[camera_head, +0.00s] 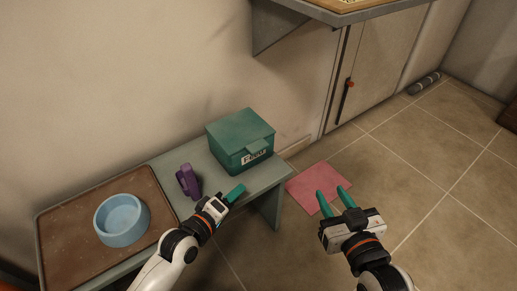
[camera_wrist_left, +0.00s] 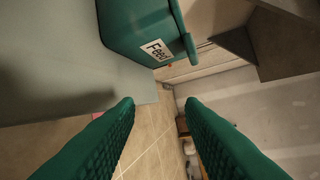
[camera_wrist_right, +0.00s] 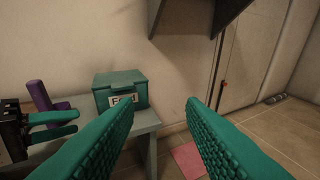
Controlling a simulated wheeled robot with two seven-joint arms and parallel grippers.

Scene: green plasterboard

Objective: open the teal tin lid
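The teal tin (camera_head: 238,140), with a white label, stands on the right end of the grey-green bench, its lid (camera_head: 239,128) closed. The tin also shows at the top of the left wrist view (camera_wrist_left: 140,28) and left of centre in the right wrist view (camera_wrist_right: 120,92). My left gripper (camera_head: 236,194) is just in front of the tin, apart from it. Its fingers are spread and empty in the left wrist view. My right gripper (camera_head: 332,197) is farther right, above the floor, with its fingers spread and empty.
A purple object (camera_head: 188,181) stands left of the tin. A blue bowl (camera_head: 121,219) sits on a brown tray (camera_head: 66,209) at the bench's left. A pink mat (camera_head: 318,184) lies on the floor. A shelf (camera_head: 345,12) juts out at upper right. The tiled floor at right is mostly clear.

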